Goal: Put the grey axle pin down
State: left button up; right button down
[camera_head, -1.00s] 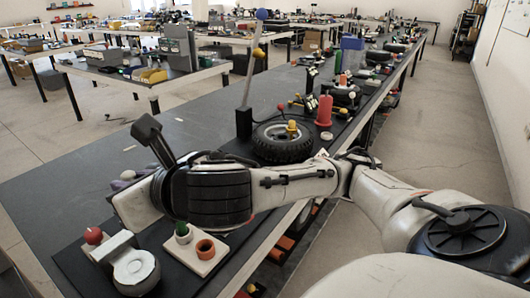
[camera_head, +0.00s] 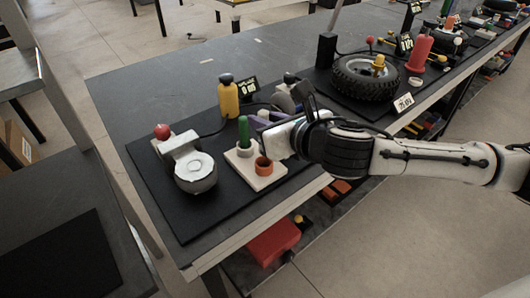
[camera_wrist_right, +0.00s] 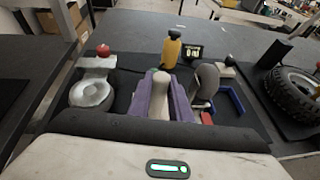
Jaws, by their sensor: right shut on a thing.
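My right gripper (camera_head: 264,121) hangs over the black mat, behind the white block with a green peg. In the right wrist view, its purple fingers (camera_wrist_right: 163,100) are shut on the grey axle pin (camera_wrist_right: 160,84), a pale rounded piece between them. In the head view, the pin cannot be made out clearly beside the wrist. Whether its lower end touches anything is hidden. My left gripper is not in view.
On the black mat (camera_head: 170,216) stand a white block (camera_head: 258,182) with a green peg (camera_head: 243,131) and orange ring (camera_head: 264,165), a grey-white round part (camera_head: 196,176), a red ball (camera_head: 162,131) and a yellow bottle (camera_head: 228,98).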

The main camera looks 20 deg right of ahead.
notch_tip(320, 180, down, 2)
jog(key=shift+f, duration=0.1)
notch_tip(320, 180, down, 4)
jog(key=shift+r+b, duration=0.15)
jog(key=shift+b, duration=0.4)
jog(key=c, duration=1.6)
grip_release()
jog(key=shift+c, duration=0.2)
